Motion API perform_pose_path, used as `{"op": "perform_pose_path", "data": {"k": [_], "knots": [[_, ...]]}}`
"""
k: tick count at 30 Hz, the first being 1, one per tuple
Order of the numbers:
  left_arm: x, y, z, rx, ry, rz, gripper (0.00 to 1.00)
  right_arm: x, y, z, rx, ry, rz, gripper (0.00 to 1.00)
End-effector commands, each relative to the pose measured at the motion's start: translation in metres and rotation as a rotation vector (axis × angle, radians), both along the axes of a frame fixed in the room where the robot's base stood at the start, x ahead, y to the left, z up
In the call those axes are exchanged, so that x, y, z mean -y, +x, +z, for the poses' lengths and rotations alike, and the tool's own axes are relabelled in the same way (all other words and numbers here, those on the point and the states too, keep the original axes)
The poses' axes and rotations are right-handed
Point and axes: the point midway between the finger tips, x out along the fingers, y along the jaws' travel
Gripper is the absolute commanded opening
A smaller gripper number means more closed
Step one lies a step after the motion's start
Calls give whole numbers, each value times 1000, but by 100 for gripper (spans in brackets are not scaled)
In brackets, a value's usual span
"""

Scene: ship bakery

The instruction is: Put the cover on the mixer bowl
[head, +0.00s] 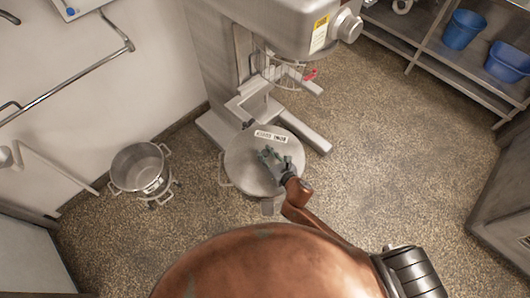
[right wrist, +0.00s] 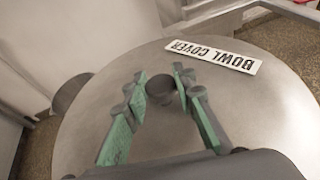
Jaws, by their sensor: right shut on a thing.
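The round grey metal cover (head: 243,160) with a white "BOWL COVER" label lies in front of the mixer (head: 280,25), in the middle of the head view. It fills much of the right wrist view (right wrist: 255,120). My right gripper (head: 268,156) is over the cover's middle, with its green fingers (right wrist: 172,84) closed about the dark knob (right wrist: 196,97). A metal handle (head: 223,170) sticks out at the cover's left edge, seemingly from a bowl below, mostly hidden. I cannot tell whether the cover touches it. My left gripper is not in view.
An open two-handled metal pot (head: 138,165) stands on a wheeled base at the left. The mixer's base legs (head: 305,132) reach along the floor behind the cover. A shelf at the upper right holds blue tubs (head: 462,30). The speckled floor at right is clear.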

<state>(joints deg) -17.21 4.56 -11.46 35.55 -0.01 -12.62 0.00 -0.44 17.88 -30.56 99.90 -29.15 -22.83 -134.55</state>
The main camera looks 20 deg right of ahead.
Motion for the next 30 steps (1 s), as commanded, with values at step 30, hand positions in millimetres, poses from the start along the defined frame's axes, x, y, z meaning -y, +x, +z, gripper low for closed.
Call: {"op": "perform_pose_path", "data": {"k": [30], "knots": [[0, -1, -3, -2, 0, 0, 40, 0, 1, -8, 3, 0, 1, 0]]}}
